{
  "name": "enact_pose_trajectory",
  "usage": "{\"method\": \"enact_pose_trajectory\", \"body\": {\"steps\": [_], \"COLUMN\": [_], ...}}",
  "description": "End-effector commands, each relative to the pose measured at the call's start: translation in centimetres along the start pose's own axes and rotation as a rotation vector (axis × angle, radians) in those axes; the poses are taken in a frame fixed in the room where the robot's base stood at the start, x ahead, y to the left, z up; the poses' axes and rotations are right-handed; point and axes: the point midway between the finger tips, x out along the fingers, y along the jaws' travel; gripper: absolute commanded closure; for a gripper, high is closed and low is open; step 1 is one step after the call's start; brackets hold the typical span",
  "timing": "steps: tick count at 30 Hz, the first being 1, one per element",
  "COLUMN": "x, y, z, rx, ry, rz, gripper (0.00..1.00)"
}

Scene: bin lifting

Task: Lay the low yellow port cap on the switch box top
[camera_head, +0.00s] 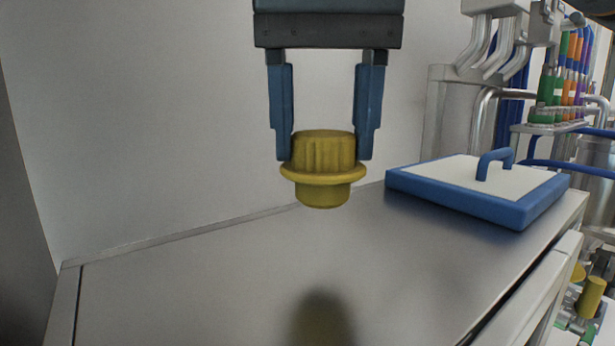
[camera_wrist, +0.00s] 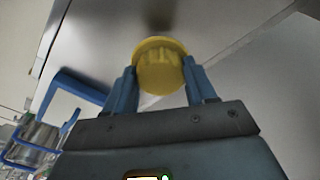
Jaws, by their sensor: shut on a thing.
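The low yellow port cap (camera_head: 324,160) has a ribbed top, a wide flange and a narrower lower plug. My gripper (camera_head: 326,146) is shut on its ribbed upper part, with one blue finger on each side. The cap hangs upright above the grey metal switch box top (camera_head: 200,280), and its dark shadow falls on the surface below. The cap and the surface are apart. In the wrist view, the cap (camera_wrist: 160,66) sits between the fingertips, with the metal top (camera_wrist: 110,40) beyond it.
A blue-edged white panel with a blue handle (camera_head: 480,185) lies on the right part of the top. A pale wall (camera_head: 200,110) rises behind. Pipes and coloured tubes (camera_head: 568,75) stand at the back right. The left and middle of the top are clear.

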Motion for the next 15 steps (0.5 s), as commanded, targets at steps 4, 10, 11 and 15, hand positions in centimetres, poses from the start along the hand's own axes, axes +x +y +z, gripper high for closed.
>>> {"method": "enact_pose_trajectory", "body": {"steps": [4, 10, 11, 15], "x": [0.7, 1.9, 2.2, 4.2], "y": [-1.2, -1.3, -1.3, -1.3], "z": [0.9, 1.2, 1.3, 1.5], "rx": [-0.002, 0.001, 0.001, 0.001], "ry": [0.0, -0.002, -0.002, -0.003], "rz": [0.0, 0.001, 0.001, 0.003], "gripper": [0.86, 0.86, 0.86, 0.86]}}
